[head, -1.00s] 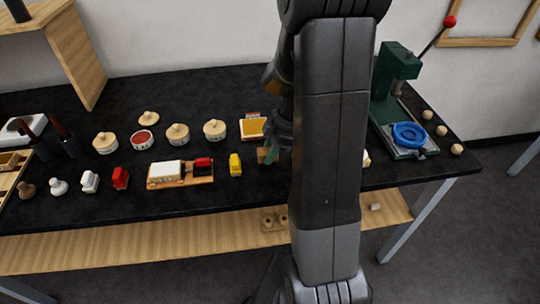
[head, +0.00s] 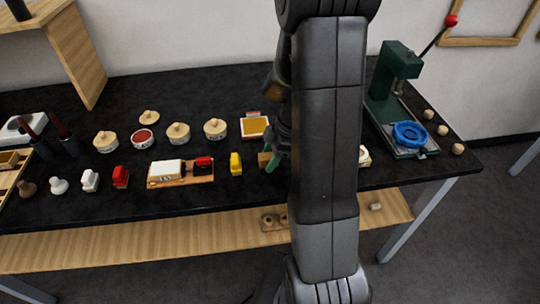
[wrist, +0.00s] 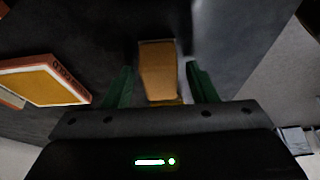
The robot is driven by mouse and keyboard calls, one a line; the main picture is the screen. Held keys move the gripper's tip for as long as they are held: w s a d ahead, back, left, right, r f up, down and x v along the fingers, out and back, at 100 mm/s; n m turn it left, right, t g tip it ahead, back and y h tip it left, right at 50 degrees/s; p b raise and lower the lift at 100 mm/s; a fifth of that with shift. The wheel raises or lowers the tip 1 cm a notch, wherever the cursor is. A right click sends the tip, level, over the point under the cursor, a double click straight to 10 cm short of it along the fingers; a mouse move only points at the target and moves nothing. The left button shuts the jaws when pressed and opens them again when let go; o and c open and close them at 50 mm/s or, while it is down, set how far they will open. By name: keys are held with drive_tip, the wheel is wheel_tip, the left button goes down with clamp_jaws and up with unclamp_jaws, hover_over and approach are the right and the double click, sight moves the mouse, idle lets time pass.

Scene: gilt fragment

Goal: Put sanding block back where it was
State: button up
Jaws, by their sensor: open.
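A tan block (wrist: 157,70), which looks like the sanding block, lies on the black tabletop. In the wrist view it is between and beyond the two green fingertips, with a gap on each side. My gripper (wrist: 160,88) is open, and no contact with the block shows. In the head view, the block (head: 264,159) is partly hidden behind my gripper (head: 273,160), right of the yellow toy-like piece. My arm hides much of the table there.
A flat orange-topped box (head: 254,127) lies behind the block; it also shows in the wrist view (wrist: 42,82). A yellow piece (head: 235,163) and a wooden tray (head: 180,183) stand to the left. A green press (head: 398,90) stands right of my arm.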

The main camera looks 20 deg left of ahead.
drive_tip(key=v, duration=1.2)
drive_tip(key=shift+r, duration=0.2)
drive_tip(key=shift+a, duration=0.1)
drive_tip(key=shift+c, duration=0.2)
idle(0.6)
